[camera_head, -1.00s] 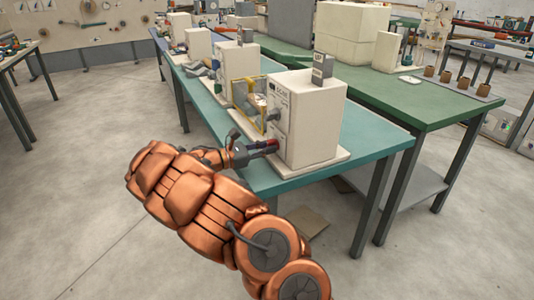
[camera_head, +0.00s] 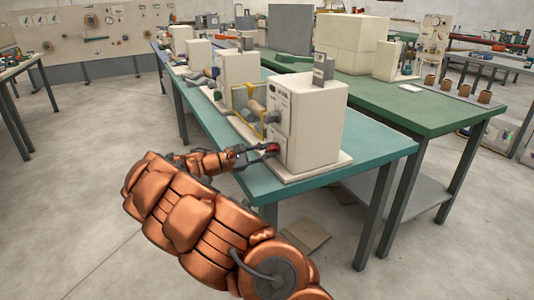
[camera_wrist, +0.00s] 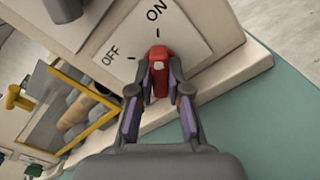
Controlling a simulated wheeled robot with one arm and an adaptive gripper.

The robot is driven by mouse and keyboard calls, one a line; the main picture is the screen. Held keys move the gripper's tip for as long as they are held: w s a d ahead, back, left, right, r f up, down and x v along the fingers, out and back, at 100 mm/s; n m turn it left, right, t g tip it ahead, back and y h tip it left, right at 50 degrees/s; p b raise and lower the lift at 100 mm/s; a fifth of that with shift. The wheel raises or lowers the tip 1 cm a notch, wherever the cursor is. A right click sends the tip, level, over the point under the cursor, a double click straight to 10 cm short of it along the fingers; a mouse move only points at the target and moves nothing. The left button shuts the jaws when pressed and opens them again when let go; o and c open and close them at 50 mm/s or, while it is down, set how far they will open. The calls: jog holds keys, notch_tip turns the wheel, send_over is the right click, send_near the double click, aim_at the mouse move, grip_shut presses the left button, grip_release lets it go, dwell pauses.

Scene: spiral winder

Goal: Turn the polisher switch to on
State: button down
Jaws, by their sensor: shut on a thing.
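The polisher (camera_head: 305,120) is a cream box-shaped machine standing near the front end of the teal table. Its red switch knob (camera_head: 273,149) is low on the front face. In the wrist view the red knob (camera_wrist: 160,66) points up at the tick under the ON label (camera_wrist: 156,9). The OFF label (camera_wrist: 111,55) and its tick are to its left. My gripper (camera_wrist: 160,88) is shut on the knob, with one finger on each side. My gripper also shows in the head view (camera_head: 262,152), reaching the polisher from the left.
A yellow-framed guard (camera_head: 245,103) is beside the polisher's front. Other cream machines stand farther back on the teal table (camera_head: 365,150). A green table (camera_head: 440,110) adjoins behind. The floor to the left is clear.

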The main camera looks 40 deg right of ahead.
jog(key=c, duration=1.1)
grip_release()
jog(key=v, duration=1.2)
